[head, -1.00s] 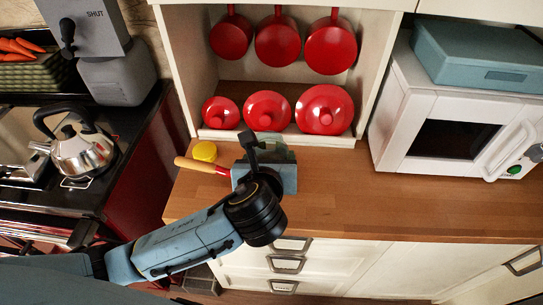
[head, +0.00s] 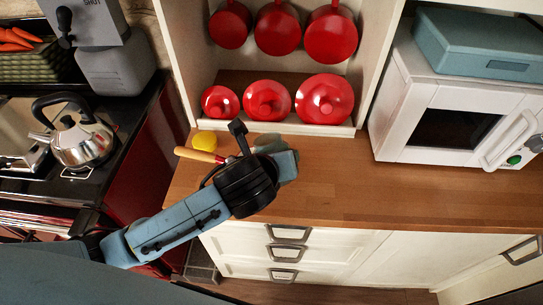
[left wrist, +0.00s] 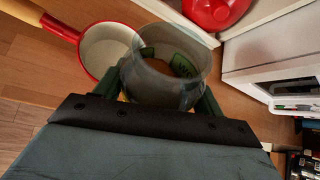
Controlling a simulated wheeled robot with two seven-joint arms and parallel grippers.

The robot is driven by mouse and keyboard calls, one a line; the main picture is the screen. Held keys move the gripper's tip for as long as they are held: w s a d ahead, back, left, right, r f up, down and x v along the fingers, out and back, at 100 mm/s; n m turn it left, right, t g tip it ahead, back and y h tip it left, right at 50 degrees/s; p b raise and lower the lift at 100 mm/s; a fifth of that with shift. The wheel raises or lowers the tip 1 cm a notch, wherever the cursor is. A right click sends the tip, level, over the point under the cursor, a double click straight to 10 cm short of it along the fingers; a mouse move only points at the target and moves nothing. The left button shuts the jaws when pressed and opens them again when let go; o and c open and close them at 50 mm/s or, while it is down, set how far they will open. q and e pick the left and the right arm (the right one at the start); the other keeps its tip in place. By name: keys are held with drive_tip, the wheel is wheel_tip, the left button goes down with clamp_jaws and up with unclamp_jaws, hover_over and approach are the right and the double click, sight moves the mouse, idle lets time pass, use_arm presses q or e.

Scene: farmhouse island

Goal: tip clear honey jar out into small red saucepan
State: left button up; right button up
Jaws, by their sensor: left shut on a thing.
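The clear honey jar (left wrist: 165,78), see-through with a green patch, is between the fingers of my left gripper (left wrist: 160,88) in the left wrist view. The gripper is shut on it. The small red saucepan (left wrist: 103,52), with white inside and a wooden handle, sits on the counter just left of the jar, which overlaps its right side in that view. In the head view only the saucepan's handle (head: 200,155) shows clearly; my left wrist hides the pan. A greyish see-through part of the jar (head: 289,166) shows beside the gripper. The jar's exact tilt and contents are unclear. My right gripper is out of view.
A yellow round thing (head: 205,141) lies on the wooden counter (head: 340,185) behind the handle. Lidded red pots (head: 267,100) stand on the shelf behind, with red pans hanging above. A white microwave (head: 455,120) is at the right. The counter's middle is clear.

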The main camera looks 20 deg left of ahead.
use_arm(q)
drive_tip(key=shift+d+r+n+g+h, duration=0.15)
drive_tip(key=shift+r+n+g+h, duration=0.3)
drive_tip(key=shift+h, duration=0.25)
drive_tip(key=shift+s+d+f+n+g+h, duration=0.15)
drive_tip(key=shift+f+n+g+h, duration=0.4)
drive_tip(key=shift+f+g+h, duration=0.3)
drive_tip(key=shift+r+h, duration=0.15)
drive_tip(key=shift+h, duration=0.3)
drive_tip(key=shift+d+r+p, duration=0.1)
drive_tip(key=shift+p, duration=0.7)
drive_tip(key=shift+n+g+h+p, duration=0.4)
drive_tip(key=shift+h+p, duration=0.05)
drive_tip(key=shift+h, duration=0.05)
drive_tip(key=shift+f, duration=0.25)
